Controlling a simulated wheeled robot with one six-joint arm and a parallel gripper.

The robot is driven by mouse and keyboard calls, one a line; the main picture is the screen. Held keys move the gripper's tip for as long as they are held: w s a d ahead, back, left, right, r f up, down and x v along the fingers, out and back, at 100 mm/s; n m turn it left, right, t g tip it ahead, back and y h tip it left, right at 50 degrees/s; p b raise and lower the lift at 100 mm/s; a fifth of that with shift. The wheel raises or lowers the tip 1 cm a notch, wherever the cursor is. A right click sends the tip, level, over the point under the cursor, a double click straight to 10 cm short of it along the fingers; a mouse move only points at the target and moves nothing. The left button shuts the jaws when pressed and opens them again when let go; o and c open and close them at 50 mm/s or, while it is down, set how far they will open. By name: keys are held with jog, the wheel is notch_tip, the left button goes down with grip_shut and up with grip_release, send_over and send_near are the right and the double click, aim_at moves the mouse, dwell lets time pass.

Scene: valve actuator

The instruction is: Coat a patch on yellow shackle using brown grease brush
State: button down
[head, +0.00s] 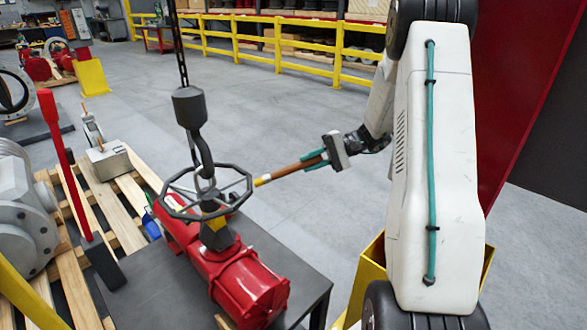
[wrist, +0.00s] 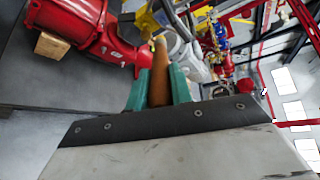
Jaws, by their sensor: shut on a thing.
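My gripper (head: 314,161) has teal fingers shut on the brown grease brush (head: 288,171), which it holds out to the left, sloping slightly down. The brush's yellowish tip is just right of the grey handwheel (head: 246,174), near its rim; I cannot tell whether they touch. In the wrist view the brown handle (wrist: 159,78) lies between the teal fingers.
The red actuator (head: 240,283) lies on a dark table (head: 150,290) below the wheel. A chain (head: 180,45) hangs from above to the hook. A red-handled tool (head: 58,135) and wooden pallet (head: 125,190) are at left. The floor behind is open up to a yellow railing (head: 240,40).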

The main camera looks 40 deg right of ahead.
aim_at(289, 172)
jog(key=shift+w+a+f, duration=0.1)
jog(key=shift+a+f, duration=0.15)
jog(key=shift+f, duration=0.05)
jog(key=shift+w+a+f+n+g+y, duration=0.3)
jog(key=shift+a+g, duration=0.15)
jog(key=shift+a, duration=0.45)
jog(key=shift+w+a+f+n+g+y, duration=0.15)
jog(key=shift+w+a+n+g+y, duration=0.25)
jog(key=shift+a, duration=0.45)
jog(key=shift+w+a+f+n+g+y, duration=0.15)
jog(key=shift+a+f+n+g+y, duration=0.1)
jog(key=shift+a+g, duration=0.5)
jog(key=shift+s+a, duration=0.2)
jog(key=shift+a, duration=0.95)
